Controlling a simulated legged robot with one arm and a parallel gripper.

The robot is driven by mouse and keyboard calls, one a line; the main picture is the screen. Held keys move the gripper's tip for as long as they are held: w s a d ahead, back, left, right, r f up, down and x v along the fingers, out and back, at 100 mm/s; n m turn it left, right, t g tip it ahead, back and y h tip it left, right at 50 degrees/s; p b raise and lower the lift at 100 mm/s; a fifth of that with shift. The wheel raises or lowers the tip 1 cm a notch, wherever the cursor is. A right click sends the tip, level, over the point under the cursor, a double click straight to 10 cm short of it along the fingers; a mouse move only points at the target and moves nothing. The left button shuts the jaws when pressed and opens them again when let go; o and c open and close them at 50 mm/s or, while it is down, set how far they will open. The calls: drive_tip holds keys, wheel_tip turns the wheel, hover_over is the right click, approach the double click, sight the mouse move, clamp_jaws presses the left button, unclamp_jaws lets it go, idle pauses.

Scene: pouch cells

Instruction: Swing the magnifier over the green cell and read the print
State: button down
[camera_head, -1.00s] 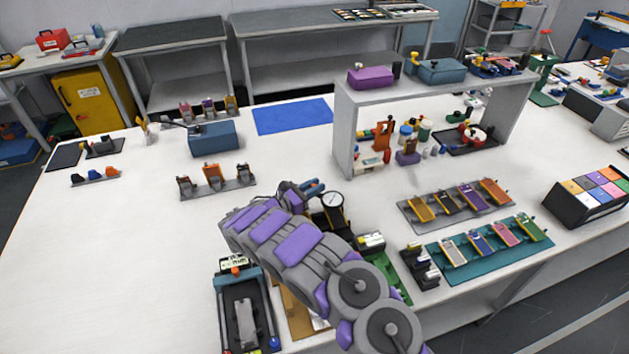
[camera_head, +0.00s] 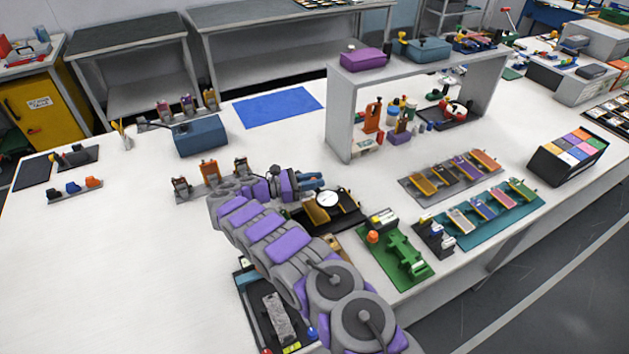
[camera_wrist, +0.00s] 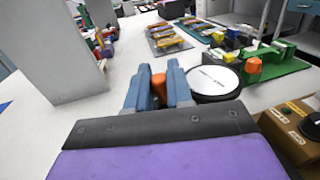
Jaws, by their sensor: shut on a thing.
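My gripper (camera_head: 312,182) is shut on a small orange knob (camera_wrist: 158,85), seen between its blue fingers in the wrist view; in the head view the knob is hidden. A round white disc (camera_head: 328,198) with a dark rim is beside the fingers, over a dark base with a gold block (camera_head: 322,212). In the wrist view the disc (camera_wrist: 213,80) shows a short dark line of marks, too small to read. I cannot tell whether it is the magnifier's lens or a dial. A green cell (camera_head: 523,189) lies at the right end of a teal tray (camera_head: 480,233).
A green fixture (camera_head: 400,258) stands right of my arm, with a dark rack (camera_head: 436,240) beside it. A grey tray (camera_head: 413,188) of cells lies behind the teal tray. A raised shelf (camera_head: 338,120) stands farther back.

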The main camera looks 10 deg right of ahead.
sight(312, 178)
drive_tip(key=shift+w+a+r, duration=0.1)
drive_tip(key=shift+a+r, duration=0.05)
idle(0.4)
drive_tip(key=c, duration=1.3)
unclamp_jaws()
drive_tip(key=shift+w, duration=0.1)
drive_tip(key=shift+o, duration=1.2)
drive_tip(key=shift+a, duration=0.1)
wheel_tip(312, 178, up, 4)
drive_tip(key=shift+f+p, duration=0.25)
drive_tip(key=shift+p, duration=0.45)
drive_tip(key=s+d+r+p, duration=0.1)
drive_tip(key=s+p, duration=0.2)
drive_tip(key=s, duration=1.3)
drive_tip(key=shift+d, duration=0.15)
drive_tip(key=shift+r, duration=0.1)
